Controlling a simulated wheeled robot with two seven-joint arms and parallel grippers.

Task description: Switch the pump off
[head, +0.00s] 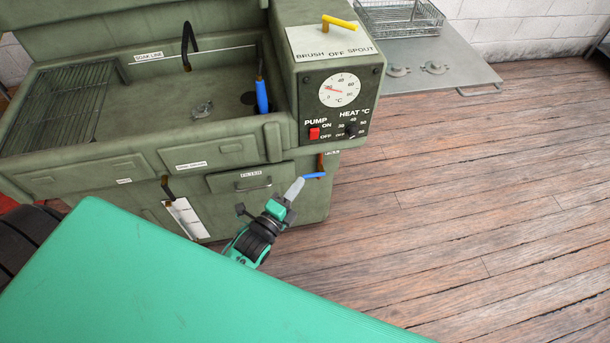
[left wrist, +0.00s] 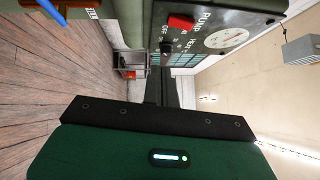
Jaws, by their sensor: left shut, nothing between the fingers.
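The pump switch (head: 314,133) is a small red rocker on the dark control panel (head: 340,95), with ON printed above and OFF below beside it. I cannot tell which way it is tilted. The red switch also shows at the top of the left wrist view (left wrist: 181,22). My left gripper (head: 294,189) is shut and empty, in front of the washer's lower front, below the switch in the head view and apart from it. In the left wrist view its dark fingers (left wrist: 163,88) point toward the panel side. My right gripper is not in view.
The parts washer (head: 230,160) has a basin with a blue-handled brush (head: 262,95) and a small metal part (head: 203,109). A heat knob (head: 351,131) sits right of the switch. A blue-handled valve (head: 314,175) is close to my gripper. The wooden floor (head: 480,200) at right is clear.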

